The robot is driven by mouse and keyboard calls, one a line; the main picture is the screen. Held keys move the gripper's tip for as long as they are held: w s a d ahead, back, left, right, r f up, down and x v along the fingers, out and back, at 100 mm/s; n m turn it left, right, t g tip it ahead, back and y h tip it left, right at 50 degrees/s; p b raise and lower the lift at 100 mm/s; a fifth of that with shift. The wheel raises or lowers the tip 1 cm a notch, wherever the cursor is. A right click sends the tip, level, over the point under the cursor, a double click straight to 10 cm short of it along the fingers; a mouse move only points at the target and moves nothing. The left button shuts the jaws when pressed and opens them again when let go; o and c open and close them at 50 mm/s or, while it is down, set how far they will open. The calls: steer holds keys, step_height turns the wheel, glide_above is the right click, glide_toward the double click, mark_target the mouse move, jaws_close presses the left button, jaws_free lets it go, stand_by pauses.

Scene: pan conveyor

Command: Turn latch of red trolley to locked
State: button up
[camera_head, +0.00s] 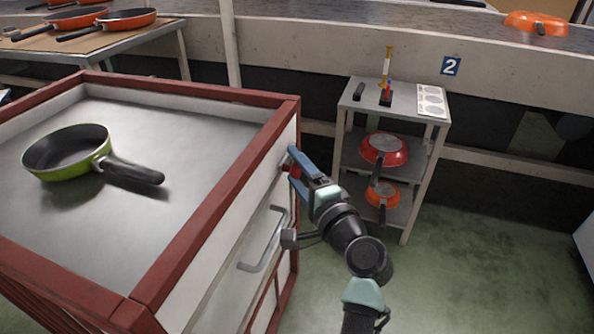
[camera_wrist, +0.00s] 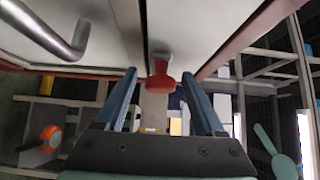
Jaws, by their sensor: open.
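The red trolley (camera_head: 207,220) stands at the left in the head view, with a red frame and light side panels. In the head view the latch is small and partly hidden by the fingers.
A green pan (camera_head: 72,160) lies on the trolley top. A grey handle (camera_head: 265,245) sticks out of its side below my gripper. A small shelf stand (camera_head: 400,115) with red and orange pans is to the right. Open floor (camera_head: 490,250) lies at lower right.

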jaws_close()
stand_by(1.4)
